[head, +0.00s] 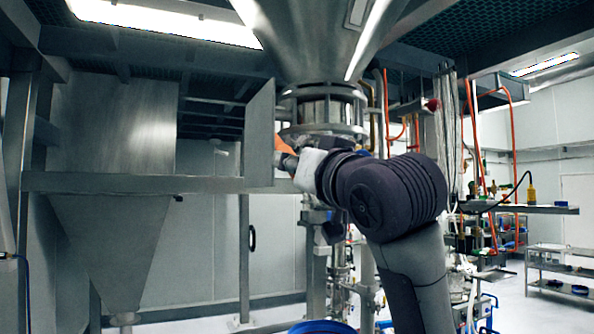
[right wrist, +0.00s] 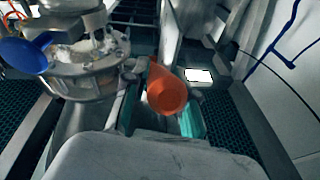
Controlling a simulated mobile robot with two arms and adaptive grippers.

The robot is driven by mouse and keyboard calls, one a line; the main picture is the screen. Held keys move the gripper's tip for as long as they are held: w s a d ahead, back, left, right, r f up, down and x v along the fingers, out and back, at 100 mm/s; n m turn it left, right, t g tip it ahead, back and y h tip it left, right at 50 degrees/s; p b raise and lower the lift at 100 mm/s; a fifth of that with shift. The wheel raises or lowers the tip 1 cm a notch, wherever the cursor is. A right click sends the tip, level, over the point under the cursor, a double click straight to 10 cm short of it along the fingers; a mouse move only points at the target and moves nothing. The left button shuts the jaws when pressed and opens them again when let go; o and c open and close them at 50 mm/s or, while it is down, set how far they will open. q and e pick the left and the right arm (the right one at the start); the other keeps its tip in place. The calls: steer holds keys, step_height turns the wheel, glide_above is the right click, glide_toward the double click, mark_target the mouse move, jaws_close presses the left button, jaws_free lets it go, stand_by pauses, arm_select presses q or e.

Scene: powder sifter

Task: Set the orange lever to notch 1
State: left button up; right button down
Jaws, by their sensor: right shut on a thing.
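The orange lever (head: 285,145) shows as a small patch in the head view, beside the metal housing under the big steel hopper. In the right wrist view the orange lever (right wrist: 166,90) is large and central, its rounded end toward the camera. My right gripper (head: 288,162) reaches in from the right and is shut on the lever; its fingers are mostly hidden by the arm in the head view. Notch marks cannot be made out. My left gripper does not show.
The steel hopper (head: 320,35) hangs above my right gripper. A steel beam (head: 140,183) crosses at the left in front of a second hopper (head: 110,240). A blue round object (right wrist: 24,52) sits left of the lever in the wrist view. A shelf (head: 520,208) stands at the right.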

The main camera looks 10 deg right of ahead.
steer(key=shift+w+f, duration=0.15)
steer(key=shift+f, duration=0.05)
steer(key=c, duration=0.9)
jaws_free()
steer(key=shift+s, duration=0.2)
steer(key=v, duration=1.1)
steer(key=shift+s+d+f, duration=0.15)
steer(key=shift+s+f, duration=0.1)
steer(key=shift+f, duration=0.05)
